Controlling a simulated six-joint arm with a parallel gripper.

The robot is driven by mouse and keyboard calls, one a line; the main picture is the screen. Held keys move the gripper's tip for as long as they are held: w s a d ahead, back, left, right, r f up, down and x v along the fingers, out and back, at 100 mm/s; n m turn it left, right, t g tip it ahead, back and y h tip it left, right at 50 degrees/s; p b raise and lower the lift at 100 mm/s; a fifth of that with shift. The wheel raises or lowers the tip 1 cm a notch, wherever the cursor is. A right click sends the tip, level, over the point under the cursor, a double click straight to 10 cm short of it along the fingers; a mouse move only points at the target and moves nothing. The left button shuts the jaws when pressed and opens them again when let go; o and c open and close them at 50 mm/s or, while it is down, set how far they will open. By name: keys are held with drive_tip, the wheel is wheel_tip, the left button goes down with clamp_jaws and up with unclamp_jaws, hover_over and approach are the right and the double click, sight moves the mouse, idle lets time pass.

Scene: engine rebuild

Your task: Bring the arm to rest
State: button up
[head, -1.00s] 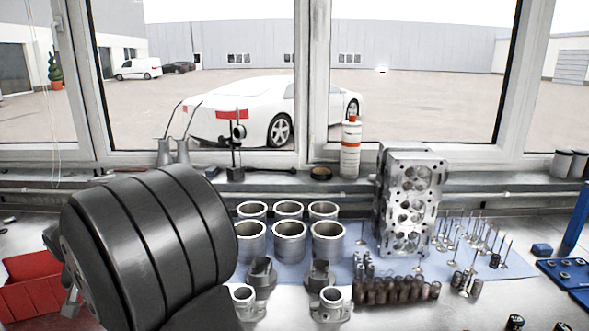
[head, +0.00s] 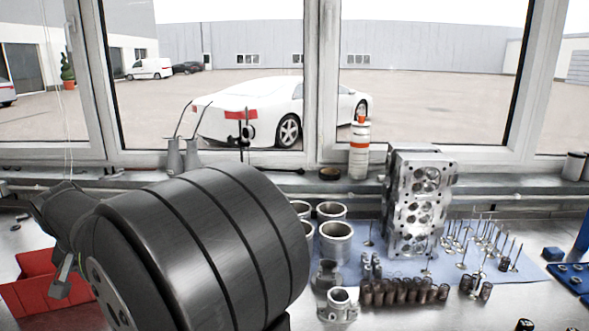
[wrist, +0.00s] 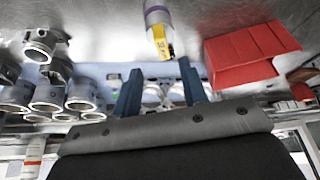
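My gripper (wrist: 158,78) shows in the wrist view as two blue fingers standing apart, with nothing held between them. In the head view my own dark arm fills the lower left and centre foreground, and I cannot make out the fingertips there. In the wrist view a cylinder with a purple band and yellow label (wrist: 158,32) appears beyond the fingertips, apart from them. A red bin (wrist: 250,55) is to the right of the fingers in that view. It also shows in the head view (head: 38,290), at the left.
Metal cylinder liners (head: 336,240), partly hidden by my arm, stand on a blue mat. A cylinder head (head: 420,200) stands upright, with several valves (head: 462,245) and dark springs (head: 405,292) nearby. A white bottle (head: 359,150) stands on the sill. A blue tray (head: 572,277) is at far right.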

drive_tip(key=x, duration=1.1)
drive_tip(key=shift+f, duration=0.25)
drive_tip(key=shift+w+r, duration=0.1)
drive_tip(key=shift+r, duration=0.05)
wheel_tip(320, 180, up, 4)
drive_tip(key=shift+f, duration=0.15)
drive_tip(key=w+d+r, duration=0.3)
drive_tip(key=d+r, duration=0.4)
drive_tip(key=d, duration=0.4)
drive_tip(key=w+d+m, duration=0.1)
drive_tip(key=w+d, duration=0.3)
drive_tip(key=d, duration=0.3)
drive_tip(key=w+d+m+h, duration=0.1)
drive_tip(key=w+d, duration=0.2)
drive_tip(key=d, duration=0.4)
drive_tip(key=w+d+m, duration=0.2)
drive_tip(key=w+d, duration=0.2)
drive_tip(key=d, duration=0.3)
drive_tip(key=d+f+m+h, duration=0.2)
drive_tip(key=d+m, duration=0.1)
drive_tip(key=d, duration=2.1)
drive_tip(key=shift+w, duration=0.1)
